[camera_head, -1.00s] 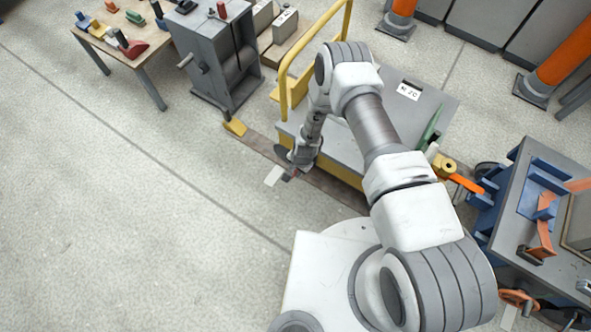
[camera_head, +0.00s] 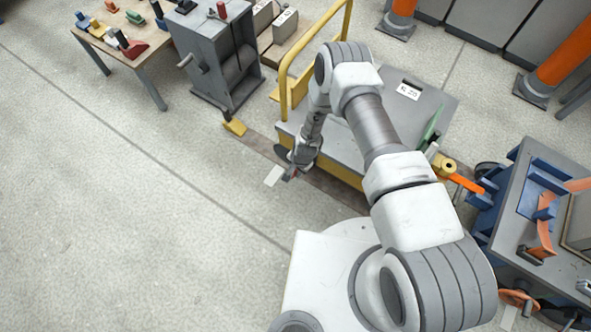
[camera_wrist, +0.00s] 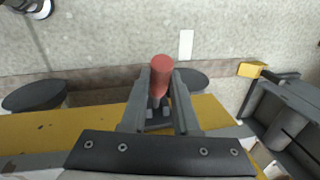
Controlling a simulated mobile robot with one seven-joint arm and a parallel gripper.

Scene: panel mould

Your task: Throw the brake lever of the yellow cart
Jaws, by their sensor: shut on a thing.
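The yellow cart (camera_head: 333,167) stands in the middle of the head view, with a grey deck, a yellow edge and a yellow push rail (camera_head: 284,75). Its edge crosses the wrist view (camera_wrist: 60,128). The brake lever (camera_wrist: 161,68) has a red grip and a dark stem at the cart's side. My gripper (camera_wrist: 160,78) is shut on the red grip, one finger on each side. In the head view my gripper (camera_head: 291,170) is at the cart's near left edge, and the lever is mostly hidden there.
A grey crank-handled stand (camera_head: 215,60) and a wooden table (camera_head: 120,40) are at the upper left. A grey bench with blue fixtures (camera_head: 540,190) is at the right. Open floor lies to the left.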

